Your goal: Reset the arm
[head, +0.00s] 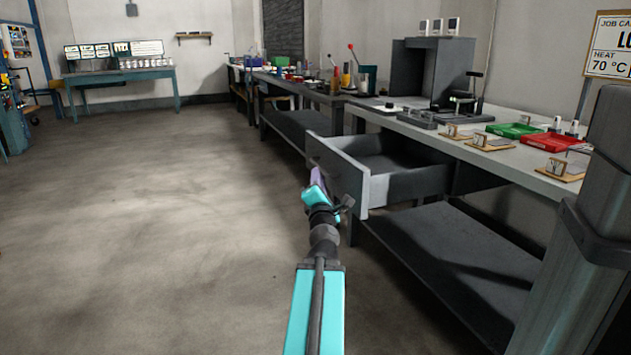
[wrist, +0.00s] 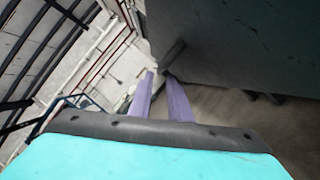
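My arm reaches forward in the head view, and my gripper (head: 316,175) is beside the front panel of a pulled-out grey drawer (head: 345,172). In the wrist view, the two purple fingers of my gripper (wrist: 160,76) stand apart with a gap between them, and nothing is held there. A dark bar (wrist: 173,53), seemingly the drawer's handle, shows just beyond the fingertips on the dark panel (wrist: 235,45). I cannot tell whether the fingers touch it.
The drawer sticks out from a long workbench (head: 405,128) on the right. On the bench are a green tray (head: 513,130), a red tray (head: 549,142) and a dark grey box-like stand (head: 410,72). Open floor (head: 150,220) lies to the left.

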